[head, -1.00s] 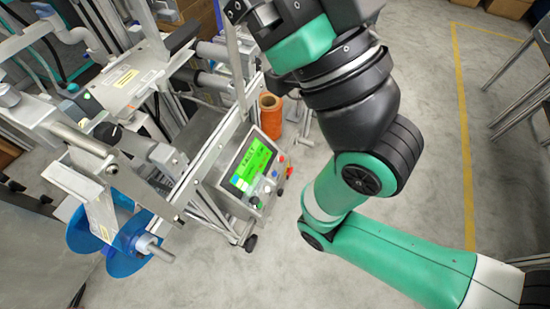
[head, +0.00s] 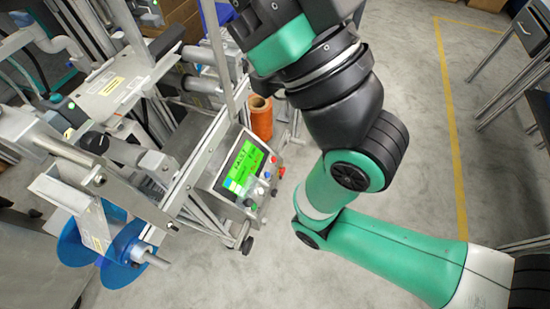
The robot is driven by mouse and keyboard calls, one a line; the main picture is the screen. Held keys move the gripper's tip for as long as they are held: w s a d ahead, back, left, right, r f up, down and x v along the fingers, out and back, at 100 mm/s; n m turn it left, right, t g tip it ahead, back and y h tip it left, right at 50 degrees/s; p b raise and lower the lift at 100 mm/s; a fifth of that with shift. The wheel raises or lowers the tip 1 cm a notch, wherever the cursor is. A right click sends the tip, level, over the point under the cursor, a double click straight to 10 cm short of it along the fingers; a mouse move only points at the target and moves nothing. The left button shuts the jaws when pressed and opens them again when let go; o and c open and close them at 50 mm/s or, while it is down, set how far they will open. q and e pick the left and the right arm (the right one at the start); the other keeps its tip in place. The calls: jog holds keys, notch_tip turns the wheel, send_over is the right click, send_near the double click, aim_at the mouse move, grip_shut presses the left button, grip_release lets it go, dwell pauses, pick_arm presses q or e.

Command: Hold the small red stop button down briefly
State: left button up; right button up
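The control panel (head: 229,192) with a lit green screen (head: 243,165) is on the front of the metal machine, left of centre. Small red controls show along its right side, one near the top (head: 273,159) and one just below it (head: 281,171). They are too small to tell which is the stop button. My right arm comes in from the right, bends, and rises past the top edge, to the right of the panel. Its gripper is out of frame. My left gripper is not in view.
A blue reel (head: 84,233) is mounted at the machine's lower left. Grey floor (head: 410,170) with a yellow line (head: 453,130) is open at right. A grey desk (head: 515,55) is at the upper right.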

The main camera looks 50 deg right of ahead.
grip_shut()
dwell(1.2)
